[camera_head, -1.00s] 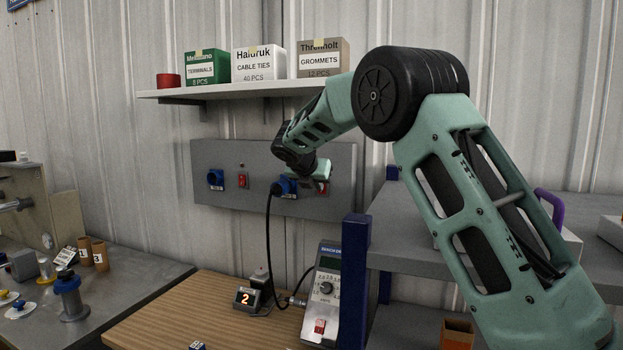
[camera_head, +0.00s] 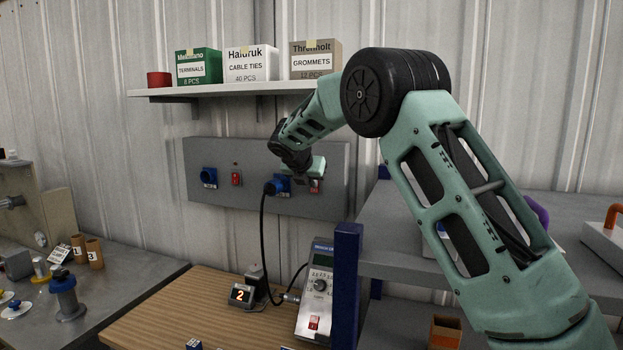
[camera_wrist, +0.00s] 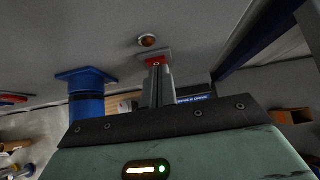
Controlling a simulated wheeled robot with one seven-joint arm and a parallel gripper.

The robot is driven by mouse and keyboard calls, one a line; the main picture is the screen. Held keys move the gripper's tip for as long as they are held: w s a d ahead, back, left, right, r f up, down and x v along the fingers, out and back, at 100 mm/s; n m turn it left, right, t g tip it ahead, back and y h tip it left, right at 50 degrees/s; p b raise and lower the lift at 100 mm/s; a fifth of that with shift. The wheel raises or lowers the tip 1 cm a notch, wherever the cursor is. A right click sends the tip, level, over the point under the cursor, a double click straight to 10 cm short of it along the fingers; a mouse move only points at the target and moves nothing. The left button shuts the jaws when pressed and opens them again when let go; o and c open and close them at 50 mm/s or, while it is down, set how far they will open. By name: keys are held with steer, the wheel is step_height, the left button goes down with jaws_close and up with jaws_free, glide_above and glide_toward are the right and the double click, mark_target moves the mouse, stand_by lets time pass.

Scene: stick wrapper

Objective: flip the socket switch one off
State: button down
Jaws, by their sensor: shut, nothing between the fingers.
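A grey socket panel (camera_head: 222,200) is fixed to the wall. It carries two blue sockets, the left one (camera_head: 209,177) empty and the right one (camera_head: 282,185) with a black plug and cable. A red switch (camera_head: 236,179) sits right of the left socket. A second red switch (camera_head: 316,186) sits right of the plugged socket, partly hidden by my gripper. My gripper (camera_wrist: 157,68) is shut and empty, its fingertips at the right red switch (camera_wrist: 153,54) in the wrist view. I cannot tell whether they touch. A small round lamp (camera_wrist: 147,40) shows near that switch.
A shelf (camera_head: 215,92) with boxes hangs above the panel. Below are a wooden bench (camera_head: 190,305), a display reading 2 (camera_head: 241,295) and a grey meter (camera_head: 316,285). A blue post (camera_head: 346,280) and grey shelving (camera_head: 400,240) stand at the right.

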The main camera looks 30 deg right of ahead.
steer(key=shift+r, duration=0.15)
steer(key=shift+r+p, duration=0.7)
steer(key=shift+p, duration=0.3)
steer(key=b+v, duration=0.2)
steer(key=v, duration=1)
steer(key=shift+b, duration=0.4)
steer(key=shift+s+f, duration=0.1)
